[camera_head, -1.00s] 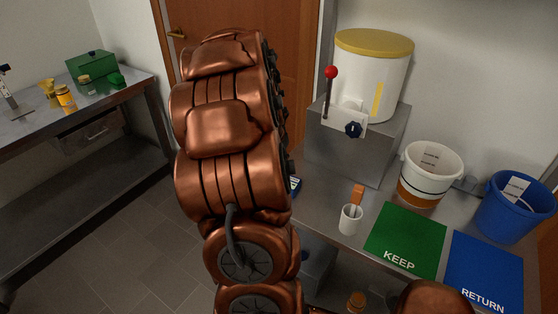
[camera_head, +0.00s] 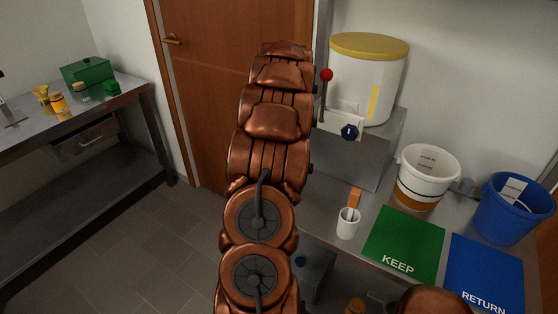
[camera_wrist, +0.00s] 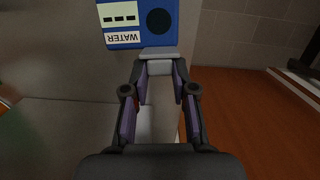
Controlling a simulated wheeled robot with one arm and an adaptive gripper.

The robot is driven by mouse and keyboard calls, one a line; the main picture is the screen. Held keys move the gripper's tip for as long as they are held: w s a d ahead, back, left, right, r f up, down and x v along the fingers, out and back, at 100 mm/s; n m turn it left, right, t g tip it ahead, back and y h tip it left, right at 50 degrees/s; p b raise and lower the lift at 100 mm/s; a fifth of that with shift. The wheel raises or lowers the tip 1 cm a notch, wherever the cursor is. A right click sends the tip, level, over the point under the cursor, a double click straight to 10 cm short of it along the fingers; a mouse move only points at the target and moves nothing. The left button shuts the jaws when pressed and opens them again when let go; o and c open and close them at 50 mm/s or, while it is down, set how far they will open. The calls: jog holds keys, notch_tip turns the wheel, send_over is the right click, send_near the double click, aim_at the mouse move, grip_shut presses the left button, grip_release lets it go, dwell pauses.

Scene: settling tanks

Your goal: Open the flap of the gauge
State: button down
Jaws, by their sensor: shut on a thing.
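The gauge (camera_wrist: 118,37) shows at the top of the wrist view. It is a blue box with a black round spot, a small display and a label reading WATER, seen upside down. A pale grey tab (camera_wrist: 160,53), which looks like part of its flap, sits at the gauge's lower edge. My gripper (camera_wrist: 160,68) has its two fingertips at this tab, one on each side, and is shut on it. How far the flap stands open cannot be told. In the head view my arm hides the gripper and the gauge.
The steel bench at right holds a white tank with a yellow lid (camera_head: 369,46), a red-knobbed lever (camera_head: 326,75), a white cup (camera_head: 347,224), a green KEEP mat (camera_head: 405,242), a blue RETURN mat (camera_head: 485,270) and two buckets. A wooden door (camera_head: 205,90) stands behind my arm.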

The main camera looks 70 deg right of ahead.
jog(key=shift+d+f+y, duration=0.25)
jog(key=shift+d+y, duration=0.4)
jog(key=shift+y, duration=0.55)
jog(key=shift+d, duration=0.1)
jog(key=c, duration=0.9)
grip_release()
jog(key=shift+a+r+h, duration=0.1)
jog(key=shift+a+h, duration=0.2)
jog(key=shift+a+r+h, duration=0.3)
jog(key=shift+a+h, duration=0.45)
jog(key=shift+h, duration=0.55)
jog(key=shift+w+a+h+p, duration=0.1)
jog(key=shift+a+h+p, duration=0.25)
jog(key=shift+h, duration=0.35)
jog(key=shift+w+a+h+p, duration=0.1)
jog(key=shift+a+h, duration=0.35)
jog(key=shift+h, duration=0.25)
jog(key=shift+a+f+g+h+p, duration=0.15)
jog(key=shift+a+h, duration=0.2)
jog(key=shift+h, duration=0.3)
jog(key=shift+a+r+g+h+p, duration=0.15)
jog(key=shift+a+h, duration=0.2)
jog(key=shift+h, duration=0.3)
